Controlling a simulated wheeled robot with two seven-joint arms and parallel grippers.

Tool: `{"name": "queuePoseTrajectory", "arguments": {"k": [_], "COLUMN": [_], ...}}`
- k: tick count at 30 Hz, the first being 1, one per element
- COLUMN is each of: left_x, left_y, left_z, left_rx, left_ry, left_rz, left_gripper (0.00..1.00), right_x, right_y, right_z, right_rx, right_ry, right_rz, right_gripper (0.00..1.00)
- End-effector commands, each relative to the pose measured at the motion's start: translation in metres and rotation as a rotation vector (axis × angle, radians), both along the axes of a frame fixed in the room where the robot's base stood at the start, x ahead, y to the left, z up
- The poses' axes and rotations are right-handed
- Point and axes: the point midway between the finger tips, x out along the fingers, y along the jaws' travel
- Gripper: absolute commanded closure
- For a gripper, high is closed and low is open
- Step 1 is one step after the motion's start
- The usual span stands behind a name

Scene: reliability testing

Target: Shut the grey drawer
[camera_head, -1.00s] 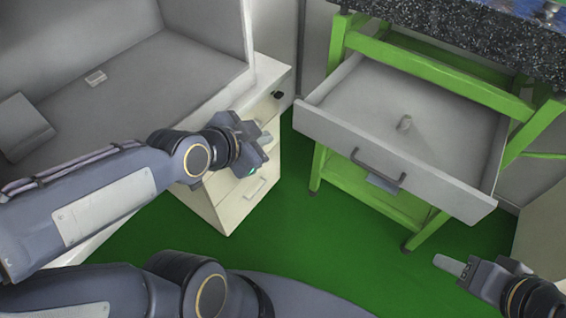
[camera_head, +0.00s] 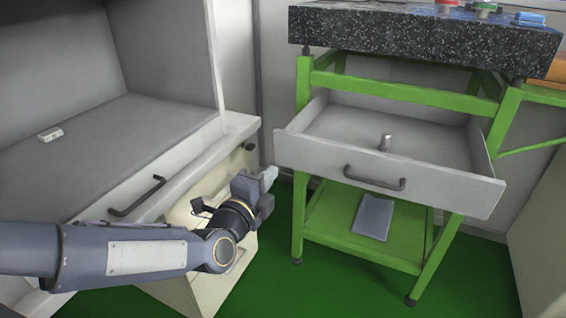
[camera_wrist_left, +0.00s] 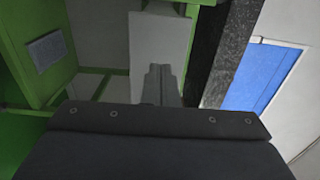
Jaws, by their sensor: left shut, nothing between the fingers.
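The grey drawer (camera_head: 440,188) hangs open from the green frame under a dark speckled stone top, its dark bar handle (camera_head: 375,180) facing me. A small metal cylinder (camera_head: 385,142) stands upright inside it. My left gripper (camera_head: 270,176) is shut and empty, just left of the drawer's left front corner and apart from it. In the left wrist view its closed fingers (camera_wrist_left: 160,85) point toward a pale grey panel (camera_wrist_left: 160,45) that looks like the drawer. My right gripper is out of view.
The green frame (camera_head: 300,215) has a lower shelf with a grey flat item (camera_head: 373,217). The speckled stone slab (camera_head: 420,40) lies above the drawer. A white cabinet (camera_head: 150,265) and bench stand left, close to my left arm. Green floor is clear between them.

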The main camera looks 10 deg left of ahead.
Motion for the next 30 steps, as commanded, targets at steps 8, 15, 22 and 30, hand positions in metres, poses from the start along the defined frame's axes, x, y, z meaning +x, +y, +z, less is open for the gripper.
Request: {"name": "queuePoseTrajectory", "arguments": {"k": [8,15,22,30], "left_x": [0.053,0.073,0.075,0.077], "left_y": [-0.015,-0.021,-0.022,-0.023], "left_z": [-0.002,0.000,0.000,0.001], "left_rx": [-0.004,-0.001,-0.001,-0.001], "left_ry": [0.000,0.000,0.000,0.000], "left_rz": [-0.001,-0.001,-0.001,-0.002], "left_gripper": [1.00,1.00,1.00,1.00], "right_x": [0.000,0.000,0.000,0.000], "right_y": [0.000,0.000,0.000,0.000], "right_z": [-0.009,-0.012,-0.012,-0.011], "right_rx": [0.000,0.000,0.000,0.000], "right_ry": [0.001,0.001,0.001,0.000], "right_rz": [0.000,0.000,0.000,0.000], "right_gripper": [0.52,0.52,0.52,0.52]}}
